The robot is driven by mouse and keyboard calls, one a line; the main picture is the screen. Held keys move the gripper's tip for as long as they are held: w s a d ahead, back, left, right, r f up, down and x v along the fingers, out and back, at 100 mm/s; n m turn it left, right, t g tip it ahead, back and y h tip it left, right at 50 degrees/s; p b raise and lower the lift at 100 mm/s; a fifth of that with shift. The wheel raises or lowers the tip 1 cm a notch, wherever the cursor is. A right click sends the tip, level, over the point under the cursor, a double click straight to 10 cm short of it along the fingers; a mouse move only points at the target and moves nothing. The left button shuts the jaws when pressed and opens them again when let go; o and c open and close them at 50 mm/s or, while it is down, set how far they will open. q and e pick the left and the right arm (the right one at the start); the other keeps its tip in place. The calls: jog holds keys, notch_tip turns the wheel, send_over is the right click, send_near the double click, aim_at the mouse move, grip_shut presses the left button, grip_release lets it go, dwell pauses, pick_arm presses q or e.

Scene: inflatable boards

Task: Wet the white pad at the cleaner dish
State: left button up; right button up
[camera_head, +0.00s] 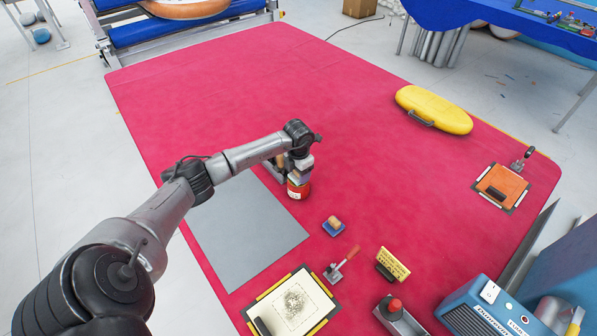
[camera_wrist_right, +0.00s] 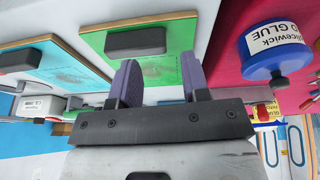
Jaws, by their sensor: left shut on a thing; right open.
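My left gripper (camera_head: 298,172) reaches in from the left and points down in the head view. It is shut on a small pale block, which looks like the white pad and is largely hidden by the gripper. Directly below it is a round red pot (camera_head: 299,191) with a label, which seems to be the cleaner dish. I cannot tell whether the pad touches it. My right gripper (camera_wrist_right: 160,85) shows only in the right wrist view, open and empty, with its purple fingers apart in front of a green board (camera_wrist_right: 178,72).
A grey sheet (camera_head: 245,232) lies left of the pot on the red mat (camera_head: 230,80). A small block on a blue base (camera_head: 334,225), a red-handled tool (camera_head: 343,262) and a yellow label block (camera_head: 392,265) stand nearer. A blue glue tub (camera_wrist_right: 270,52) is beside the right gripper.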

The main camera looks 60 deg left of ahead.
pick_arm(q)
jog(key=shift+r+p, duration=2.25)
jog(key=shift+r, duration=1.2)
jog(key=shift+d, duration=0.1)
